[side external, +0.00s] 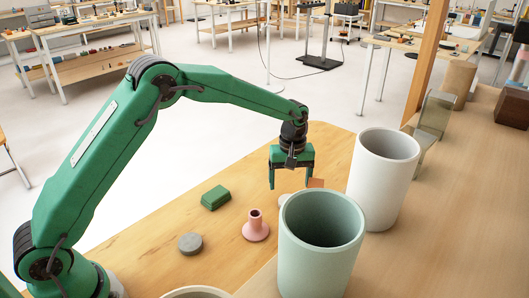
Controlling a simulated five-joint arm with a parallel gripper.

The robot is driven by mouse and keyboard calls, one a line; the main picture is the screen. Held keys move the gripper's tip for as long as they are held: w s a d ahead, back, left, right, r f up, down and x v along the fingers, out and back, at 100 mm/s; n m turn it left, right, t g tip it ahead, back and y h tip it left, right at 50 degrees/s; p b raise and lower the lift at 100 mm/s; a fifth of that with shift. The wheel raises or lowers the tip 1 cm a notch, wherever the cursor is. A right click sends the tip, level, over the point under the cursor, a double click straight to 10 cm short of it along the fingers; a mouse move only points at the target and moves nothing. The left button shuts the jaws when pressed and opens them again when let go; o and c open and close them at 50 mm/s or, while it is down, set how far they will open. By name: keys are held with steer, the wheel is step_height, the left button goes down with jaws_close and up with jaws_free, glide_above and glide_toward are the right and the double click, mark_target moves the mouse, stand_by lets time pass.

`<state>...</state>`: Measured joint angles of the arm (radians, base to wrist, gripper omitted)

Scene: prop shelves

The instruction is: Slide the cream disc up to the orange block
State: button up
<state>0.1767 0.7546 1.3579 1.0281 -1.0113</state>
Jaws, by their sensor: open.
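The orange block (316,183) shows as a small patch on the wooden table, beside the right finger of my gripper and just left of the tall white cup. A pale piece that looks like the cream disc (284,199) shows just above the rim of the pale green cup, which hides much of it. My gripper (290,184) points down with its fingers apart, above or around the disc and left of the block. I cannot tell whether the fingers touch either thing, or whether disc and block touch.
The pale green cup (320,255) and white cup (381,185) stand in the foreground and block part of the view. A pink flanged peg (256,229), a green block (215,198) and a grey disc (190,243) sit to the left. Bare table lies between them.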

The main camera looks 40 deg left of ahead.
steer(key=shift+r, duration=0.9)
